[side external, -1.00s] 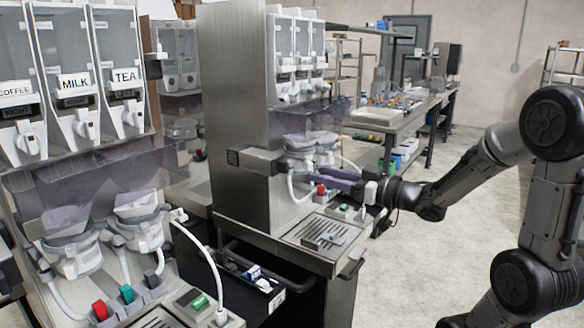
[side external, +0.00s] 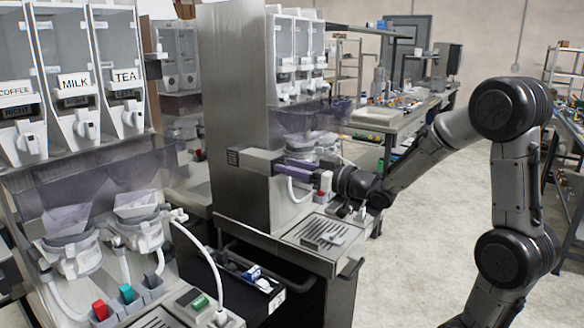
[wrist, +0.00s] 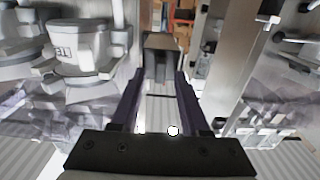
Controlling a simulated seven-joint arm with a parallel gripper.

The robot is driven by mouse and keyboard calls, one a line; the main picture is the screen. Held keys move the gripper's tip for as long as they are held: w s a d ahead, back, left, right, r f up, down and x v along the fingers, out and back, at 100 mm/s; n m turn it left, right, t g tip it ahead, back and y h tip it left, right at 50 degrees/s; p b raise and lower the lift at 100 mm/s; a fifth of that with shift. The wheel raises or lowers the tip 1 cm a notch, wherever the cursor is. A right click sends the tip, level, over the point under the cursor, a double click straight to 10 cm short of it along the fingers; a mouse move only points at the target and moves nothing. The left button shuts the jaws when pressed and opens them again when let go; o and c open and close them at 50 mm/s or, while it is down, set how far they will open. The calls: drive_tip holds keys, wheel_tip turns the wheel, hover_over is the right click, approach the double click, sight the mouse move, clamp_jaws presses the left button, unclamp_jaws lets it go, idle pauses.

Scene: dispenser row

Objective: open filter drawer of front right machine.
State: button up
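The machine (side external: 236,95) in the middle of the side external view is a tall steel cabinet with a steel box (side external: 248,160) jutting from its front at mid height. I cannot tell for sure whether this box is the filter drawer. My gripper (side external: 284,167) has purple fingers that point left at the right end of the box. In the wrist view my gripper (wrist: 161,72) has its two fingers apart, with a grey block (wrist: 160,44) ahead and between their tips. I cannot tell whether the fingers touch it.
White funnels and tubes (side external: 318,150) hang right behind my gripper. A drip grid (side external: 322,235) lies below it. A second machine with labelled canisters (side external: 75,85) stands at the left. A white funnel cup (wrist: 80,48) is left of my fingers in the wrist view.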

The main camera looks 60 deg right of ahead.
clamp_jaws()
idle(1.2)
